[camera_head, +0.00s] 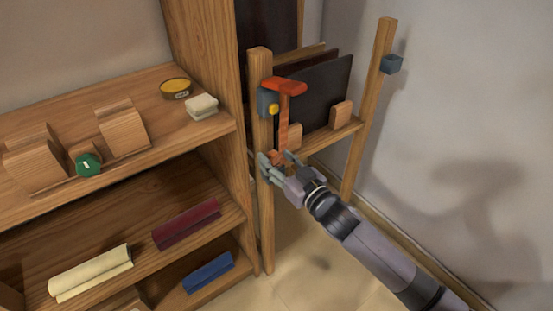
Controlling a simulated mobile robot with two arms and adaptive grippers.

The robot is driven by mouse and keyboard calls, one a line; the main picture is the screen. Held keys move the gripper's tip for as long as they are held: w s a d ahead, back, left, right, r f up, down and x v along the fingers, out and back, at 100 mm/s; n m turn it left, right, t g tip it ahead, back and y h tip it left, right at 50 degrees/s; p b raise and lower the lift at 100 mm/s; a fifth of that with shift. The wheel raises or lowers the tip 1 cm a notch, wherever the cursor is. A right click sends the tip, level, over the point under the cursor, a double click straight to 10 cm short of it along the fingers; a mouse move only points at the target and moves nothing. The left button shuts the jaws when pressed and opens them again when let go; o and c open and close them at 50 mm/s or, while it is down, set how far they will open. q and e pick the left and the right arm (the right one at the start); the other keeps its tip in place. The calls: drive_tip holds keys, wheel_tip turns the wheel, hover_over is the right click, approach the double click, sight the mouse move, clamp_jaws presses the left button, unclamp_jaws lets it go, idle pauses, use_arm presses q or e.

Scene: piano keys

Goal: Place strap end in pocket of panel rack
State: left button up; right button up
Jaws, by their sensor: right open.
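The panel rack (377,95) has light wooden posts and a rail, with dark panels (322,90) standing in it. An orange strap (283,120) hangs at its left post, with a wider orange-red piece (285,85) across its top. The strap's lower end (278,156) is beside my right gripper (278,163), whose fingers are open around or just below it; I cannot tell whether they touch. A blue-grey block (267,102) with a yellow knob is on the left post. A similar block (391,64) is on the right post. I cannot tell which part is the pocket. My left gripper is out of view.
A wooden shelf unit (236,165) stands left of the rack, holding wooden blocks (122,128), a green round object (88,165), a yellow tin (176,88), a pale block (202,107) and coloured folded items (187,223). A wall (470,120) bounds the right. Floor (300,265) is clear below the rack.

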drive_tip(key=shift+r, duration=0.1)
drive_tip(key=shift+r, duration=0.1)
drive_tip(key=p+v, duration=0.1)
drive_tip(key=v, duration=1.1)
drive_tip(key=s+d+f+m+g+h, duration=0.25)
drive_tip(key=d+f+h, duration=0.2)
drive_tip(key=f, duration=0.75)
drive_tip(key=s+d+f+m+g+h, duration=0.25)
drive_tip(key=s+d+f+h, duration=0.2)
drive_tip(key=f, duration=0.65)
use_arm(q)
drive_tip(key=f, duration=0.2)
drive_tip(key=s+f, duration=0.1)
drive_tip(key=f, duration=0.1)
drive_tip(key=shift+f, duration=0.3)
use_arm(e)
drive_tip(key=s+d+f+g, duration=0.2)
drive_tip(key=s+f, duration=0.4)
drive_tip(key=s, duration=0.3)
drive_tip(key=s+d+f+g+h, duration=0.1)
drive_tip(key=s+d+f+g, duration=0.1)
drive_tip(key=s+f+g, duration=0.3)
drive_tip(key=s+f, duration=0.2)
drive_tip(key=s, duration=0.2)
drive_tip(key=shift+f, duration=0.3)
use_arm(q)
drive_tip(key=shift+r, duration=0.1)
